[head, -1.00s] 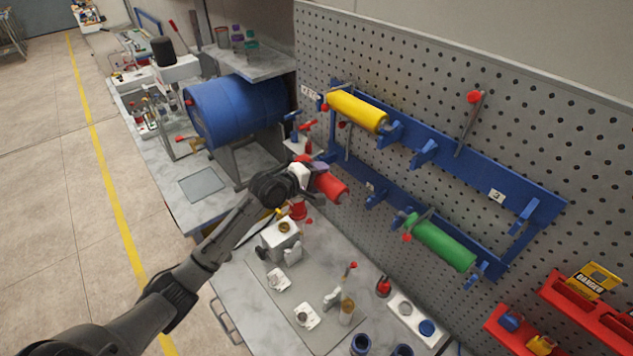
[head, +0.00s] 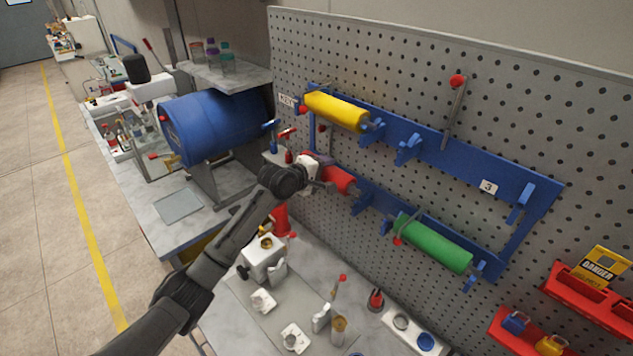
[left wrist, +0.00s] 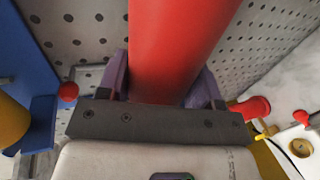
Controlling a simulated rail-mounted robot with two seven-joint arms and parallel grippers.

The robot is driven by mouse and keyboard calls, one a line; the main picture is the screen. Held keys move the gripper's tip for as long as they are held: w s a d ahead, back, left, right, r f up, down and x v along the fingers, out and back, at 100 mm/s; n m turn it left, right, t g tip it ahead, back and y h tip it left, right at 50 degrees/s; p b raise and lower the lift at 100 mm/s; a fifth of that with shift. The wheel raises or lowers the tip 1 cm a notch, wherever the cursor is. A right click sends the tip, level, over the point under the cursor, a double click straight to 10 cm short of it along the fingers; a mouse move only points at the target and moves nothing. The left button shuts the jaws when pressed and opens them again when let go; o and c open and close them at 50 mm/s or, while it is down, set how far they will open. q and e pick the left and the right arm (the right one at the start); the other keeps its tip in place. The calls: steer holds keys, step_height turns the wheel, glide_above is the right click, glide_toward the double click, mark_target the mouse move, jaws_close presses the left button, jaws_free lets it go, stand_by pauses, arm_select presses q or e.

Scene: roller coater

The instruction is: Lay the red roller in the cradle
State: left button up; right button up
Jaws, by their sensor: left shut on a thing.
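The red roller (head: 340,180) is held by my left gripper (head: 322,170), in front of the lower row of the blue wall rack (head: 440,170). Its free end points right, close to a blue bracket (head: 362,198); I cannot tell whether they touch. In the left wrist view the red roller (left wrist: 175,45) runs away from the palm between the purple fingers of the left gripper (left wrist: 163,85). White holders (head: 263,300) stand on a grey plate on the bench. I cannot tell from the pictures which support is the cradle. My right gripper is not in view.
A yellow roller (head: 336,110) lies in the upper rack row and a green roller (head: 434,243) in the lower one. A red-handled lever (head: 455,110) sticks out from the pegboard.

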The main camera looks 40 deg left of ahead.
arm_select(q)
steer(key=shift+b+x, duration=1.4)
steer(key=shift+b, duration=0.05)
steer(key=shift+f, duration=1.15)
steer(key=shift+p, duration=0.4)
steer(key=shift+f, duration=0.6)
steer(key=o, duration=0.7)
steer(key=shift+o, duration=1.3)
steer(key=shift+f, duration=0.1)
